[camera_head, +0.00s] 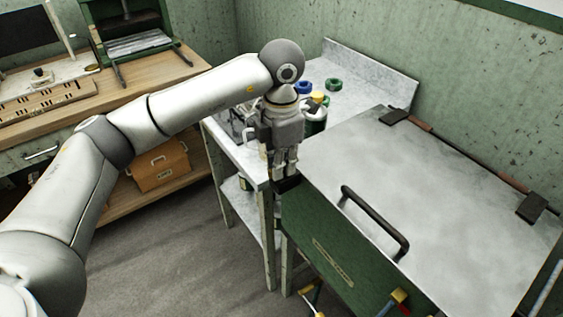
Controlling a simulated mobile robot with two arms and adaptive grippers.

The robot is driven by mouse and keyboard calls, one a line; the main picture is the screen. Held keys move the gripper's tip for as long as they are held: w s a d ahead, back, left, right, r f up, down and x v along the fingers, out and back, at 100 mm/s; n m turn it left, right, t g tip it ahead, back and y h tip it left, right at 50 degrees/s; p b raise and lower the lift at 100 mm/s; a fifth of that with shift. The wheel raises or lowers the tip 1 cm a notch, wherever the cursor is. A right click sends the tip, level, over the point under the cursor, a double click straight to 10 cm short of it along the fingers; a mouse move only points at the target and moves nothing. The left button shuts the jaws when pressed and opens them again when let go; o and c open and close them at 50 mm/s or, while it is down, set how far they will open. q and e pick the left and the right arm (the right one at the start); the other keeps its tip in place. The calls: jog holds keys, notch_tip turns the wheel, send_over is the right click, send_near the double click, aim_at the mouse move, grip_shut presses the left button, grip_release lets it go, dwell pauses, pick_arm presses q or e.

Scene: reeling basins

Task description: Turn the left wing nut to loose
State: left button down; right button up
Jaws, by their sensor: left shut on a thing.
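The chest (330,258) has a grey metal lid (440,190), which lies closed. My right gripper is not in view.
The lid has a black handle (375,222) and dark hinges along the wall. A grey side table (350,80) behind my gripper holds blue and green rings (334,84) and a dark green jar (316,122). The floor between is clear.

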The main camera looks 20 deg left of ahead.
pick_arm(q)
jog(key=shift+r, duration=0.1)
dwell(0.8)
jog(key=c, duration=1.4)
grip_release()
notch_tip(320, 180, up, 12)
jog(key=shift+f, duration=0.1)
